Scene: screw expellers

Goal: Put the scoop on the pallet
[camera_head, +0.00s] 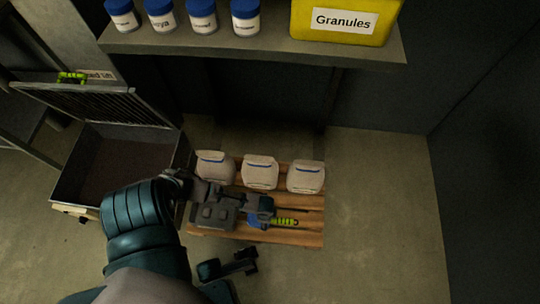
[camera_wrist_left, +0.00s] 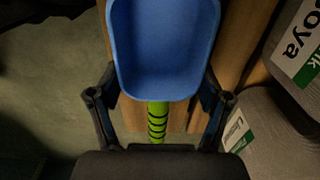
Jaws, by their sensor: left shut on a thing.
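The scoop has a blue bowl (camera_wrist_left: 163,45) and a green, black-striped handle (camera_wrist_left: 157,120), both in the left wrist view. In the head view its striped handle (camera_head: 286,222) points right over the wooden pallet (camera_head: 310,238). My left gripper (camera_head: 262,208) is shut on the scoop, its fingers on either side of the bowl's handle end. The gripper hides part of the scoop in the head view. Whether the scoop touches the pallet I cannot tell. A dark gripper (camera_head: 230,266), apparently my right one, shows low in the head view, partly hidden by my left arm.
White bags (camera_head: 260,172) with blue stripes stand in a row along the pallet's back. A metal bin (camera_head: 66,183) with a raised grate lid (camera_head: 100,104) is at left. A shelf (camera_head: 260,50) above holds blue-lidded jars (camera_head: 202,16) and a yellow Granules box (camera_head: 345,38). Floor at right is clear.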

